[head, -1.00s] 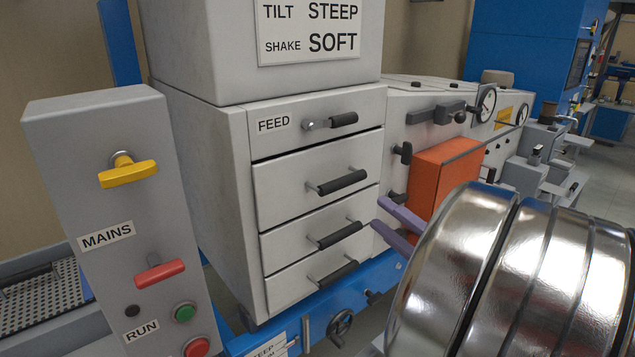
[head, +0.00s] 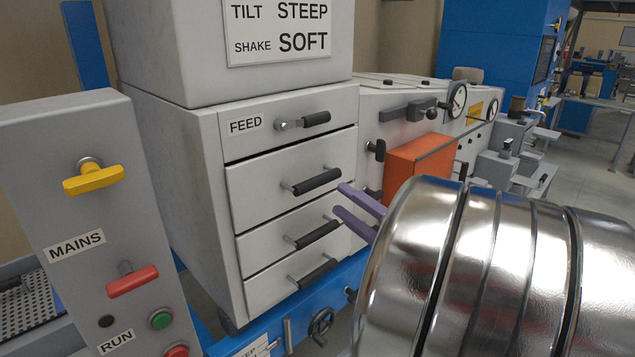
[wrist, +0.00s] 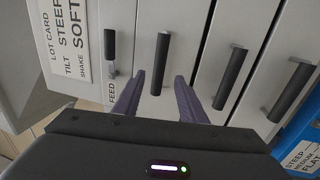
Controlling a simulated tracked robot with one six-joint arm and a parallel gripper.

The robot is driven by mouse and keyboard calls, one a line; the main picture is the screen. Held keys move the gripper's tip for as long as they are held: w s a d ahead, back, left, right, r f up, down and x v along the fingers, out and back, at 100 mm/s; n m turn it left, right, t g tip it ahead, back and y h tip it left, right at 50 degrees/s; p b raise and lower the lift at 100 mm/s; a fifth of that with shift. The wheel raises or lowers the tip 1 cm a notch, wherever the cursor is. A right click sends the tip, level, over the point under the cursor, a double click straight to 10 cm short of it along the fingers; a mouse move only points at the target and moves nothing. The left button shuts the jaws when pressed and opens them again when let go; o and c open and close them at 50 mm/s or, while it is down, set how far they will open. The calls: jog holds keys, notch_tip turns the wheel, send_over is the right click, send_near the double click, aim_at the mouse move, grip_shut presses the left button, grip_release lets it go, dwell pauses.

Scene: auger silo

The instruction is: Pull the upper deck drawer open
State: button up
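The upper deck drawer (head: 255,192) is a pale grey front just below the FEED panel (head: 330,104), and it looks shut. Its dark bar handle (head: 317,182) stands off on short posts. My gripper (head: 339,198) has two purple fingers, spread apart and empty, near the right end of that handle in the head view. In the wrist view the upper drawer handle (wrist: 161,63) appears between the open fingertips (wrist: 159,76). I cannot tell whether the fingers reach around it or are still short of it.
Two lower drawers have similar handles (head: 318,234) (head: 318,272). The FEED panel has a small lever (head: 316,118). An orange box (head: 415,160) sticks out right of the drawers. A control post (head: 90,220) with yellow and red handles stands at left.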

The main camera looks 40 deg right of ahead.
aim_at(317, 183)
jog(key=shift+w+a+r, duration=0.1)
jog(key=shift+w+r, duration=0.2)
jog(key=shift+w, duration=1.25)
jog(key=shift+w+r, duration=0.35)
jog(key=shift+w, duration=1.25)
jog(key=shift+w+a+r, duration=0.1)
jog(key=shift+w+r, duration=0.2)
jog(key=shift+w, duration=1.25)
jog(key=shift+c, duration=0.5)
grip_shut()
jog(key=shift+f, duration=0.1)
